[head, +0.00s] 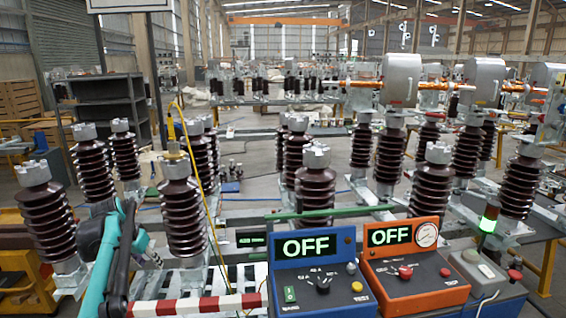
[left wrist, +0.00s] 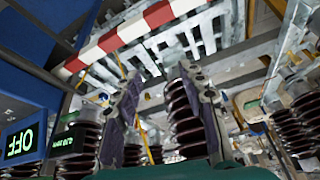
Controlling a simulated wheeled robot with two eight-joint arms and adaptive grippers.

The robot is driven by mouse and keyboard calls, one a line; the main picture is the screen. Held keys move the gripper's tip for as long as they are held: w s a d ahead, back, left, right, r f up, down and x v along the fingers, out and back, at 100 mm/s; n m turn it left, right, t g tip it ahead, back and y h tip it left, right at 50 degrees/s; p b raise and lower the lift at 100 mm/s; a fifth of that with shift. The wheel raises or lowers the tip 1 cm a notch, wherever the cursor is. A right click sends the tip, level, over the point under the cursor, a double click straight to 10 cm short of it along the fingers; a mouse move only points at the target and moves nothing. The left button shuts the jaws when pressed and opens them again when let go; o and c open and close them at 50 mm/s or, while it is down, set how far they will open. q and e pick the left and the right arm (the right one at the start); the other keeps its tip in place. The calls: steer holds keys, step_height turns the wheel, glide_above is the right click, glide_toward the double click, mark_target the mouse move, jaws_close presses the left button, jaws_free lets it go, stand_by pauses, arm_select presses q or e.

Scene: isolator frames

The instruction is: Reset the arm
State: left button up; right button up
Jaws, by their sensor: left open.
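My left arm (head: 118,250), teal and dark grey, rises from the bottom left in the head view, in front of the brown ribbed insulators. Its gripper end is small and hard to make out there. In the left wrist view my left gripper (left wrist: 158,76) is open, its two long purple-grey fingers apart. Nothing is held between them. An insulator (left wrist: 184,115) shows behind and between the fingers. My right arm and gripper are not in view.
Insulators (head: 180,215) stand close around the left arm. A red-and-white bar (head: 190,305) crosses the front, also in the left wrist view (left wrist: 125,35). A blue box (head: 315,275) and an orange box (head: 415,270), both reading OFF, stand to the right, beside a green-lit lamp (head: 489,218).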

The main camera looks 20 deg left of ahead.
arm_select(q)
steer(key=s+d+m+t+b, duration=0.1)
steer(key=s+d, duration=0.1)
steer(key=d, duration=1.1)
steer(key=s+d, duration=0.2)
steer(key=d, duration=1.1)
steer(key=s+d+f, duration=0.5)
steer(key=s+d, duration=0.1)
steer(key=d, duration=0.1)
steer(key=s+d+f+m+t+h+b, duration=0.1)
steer(key=s+d+f, duration=0.4)
steer(key=d, duration=0.3)
steer(key=shift+s+d+t, duration=0.25)
steer(key=shift+s+t, duration=0.05)
steer(key=shift+s, duration=0.35)
steer(key=shift+f, duration=0.1)
